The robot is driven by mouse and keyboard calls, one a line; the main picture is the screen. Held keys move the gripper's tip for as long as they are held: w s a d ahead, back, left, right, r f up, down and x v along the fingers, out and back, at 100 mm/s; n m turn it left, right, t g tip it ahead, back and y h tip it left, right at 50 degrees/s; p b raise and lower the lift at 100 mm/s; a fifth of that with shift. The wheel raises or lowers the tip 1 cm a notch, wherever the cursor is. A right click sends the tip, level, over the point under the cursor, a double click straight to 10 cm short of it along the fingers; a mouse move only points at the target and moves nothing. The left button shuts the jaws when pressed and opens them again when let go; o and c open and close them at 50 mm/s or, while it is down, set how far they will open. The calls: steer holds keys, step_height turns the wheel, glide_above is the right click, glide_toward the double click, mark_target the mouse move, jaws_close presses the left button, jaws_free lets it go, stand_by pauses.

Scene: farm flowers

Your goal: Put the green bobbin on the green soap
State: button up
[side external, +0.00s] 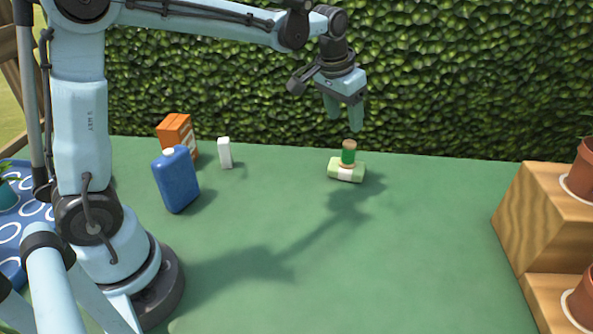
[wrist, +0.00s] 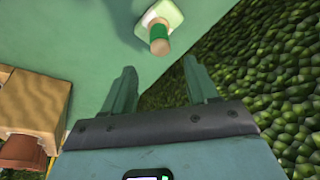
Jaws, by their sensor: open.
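The green bobbin (side external: 348,152), a spool with tan ends and a green middle, stands upright on the green soap (side external: 355,171). The soap is a pale green bar with a white band, lying on the green table. In the wrist view the bobbin (wrist: 159,34) shows on top of the soap (wrist: 171,14). My gripper (side external: 344,122) is open and empty, pointing down above the bobbin and apart from it. Its two fingers also show in the wrist view (wrist: 162,82), with the bobbin beyond their tips.
A blue bottle (side external: 176,181), an orange box (side external: 176,136) and a small white box (side external: 225,153) stand at the left. A wooden step stand (side external: 540,215) with terracotta pots (side external: 580,175) is at the right. A leafy hedge (side external: 450,80) runs behind. The table's middle is clear.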

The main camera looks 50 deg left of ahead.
steer(key=s+f+t, duration=0.1)
steer(key=s+t, duration=0.2)
steer(key=s, duration=1.5)
steer(key=shift+s+d+t, duration=0.15)
steer(key=shift+s+t, duration=0.15)
steer(key=shift+t, duration=0.1)
